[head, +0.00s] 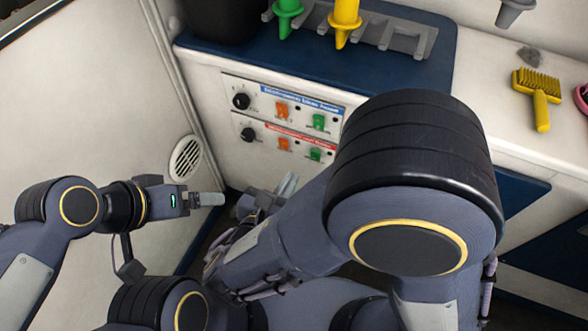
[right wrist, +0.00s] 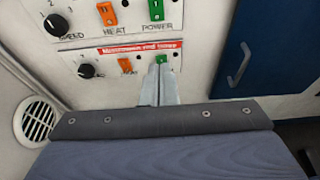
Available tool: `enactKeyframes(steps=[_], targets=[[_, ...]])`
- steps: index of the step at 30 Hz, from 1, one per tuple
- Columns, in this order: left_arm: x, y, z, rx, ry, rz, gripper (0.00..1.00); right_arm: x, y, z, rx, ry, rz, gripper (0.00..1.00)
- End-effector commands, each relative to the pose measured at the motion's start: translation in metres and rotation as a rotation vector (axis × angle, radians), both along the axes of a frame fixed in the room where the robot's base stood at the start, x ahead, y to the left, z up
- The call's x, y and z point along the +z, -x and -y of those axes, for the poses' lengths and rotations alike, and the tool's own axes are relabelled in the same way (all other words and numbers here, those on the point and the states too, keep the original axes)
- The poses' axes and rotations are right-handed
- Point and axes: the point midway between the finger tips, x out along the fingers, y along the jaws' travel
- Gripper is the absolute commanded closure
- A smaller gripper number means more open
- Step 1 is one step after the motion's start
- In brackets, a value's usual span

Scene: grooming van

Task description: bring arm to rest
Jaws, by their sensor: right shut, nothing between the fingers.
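My right gripper (head: 287,186) is low in front of the cabinet, partly hidden behind its own forearm. The right wrist view shows its two fingers (right wrist: 160,82) together with nothing between them. In that view the tips overlap the lower edge of the red-labelled control panel (right wrist: 110,62), near its green switch (right wrist: 168,57); I cannot tell whether they touch it. My left gripper (head: 208,198) points right, near the round vent. Its fingers are seen side-on, so their opening is unclear, and no held object shows.
The control panels (head: 283,122) have knobs and orange and green switches. A round vent (head: 186,158) is in the wall at left. On the counter are a yellow brush (head: 540,95) and a grey tuft (head: 530,56). A rack (head: 395,38) holds green and yellow tools. Blue cabinet doors (right wrist: 237,60) are at right.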

Motion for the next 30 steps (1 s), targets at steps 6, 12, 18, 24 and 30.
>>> enactKeyframes(steps=[6, 12, 18, 24, 30], targets=[[0.000, 0.000, 0.000, 0.000, 0.000, 0.000, 0.09, 0.000, 0.000, 0.000, 0.000, 0.000, 0.000, 1.00], [0.000, 0.000, 0.000, 0.000, 0.000, 0.000, 0.09, 0.000, 0.000, 0.000, 0.001, 0.000, 0.000, 1.00], [0.000, 0.000, 0.000, 0.000, 0.000, 0.000, 0.09, 0.002, -0.003, 0.007, -0.031, -0.024, -0.012, 1.00], [0.000, 0.000, 0.000, 0.000, 0.000, 0.000, 0.09, 0.009, -0.016, 0.092, -0.406, -0.308, -0.144, 1.00], [0.000, 0.000, 0.000, 0.000, 0.000, 0.000, 0.09, 0.001, 0.015, 0.191, -1.014, -0.829, -0.274, 1.00]])
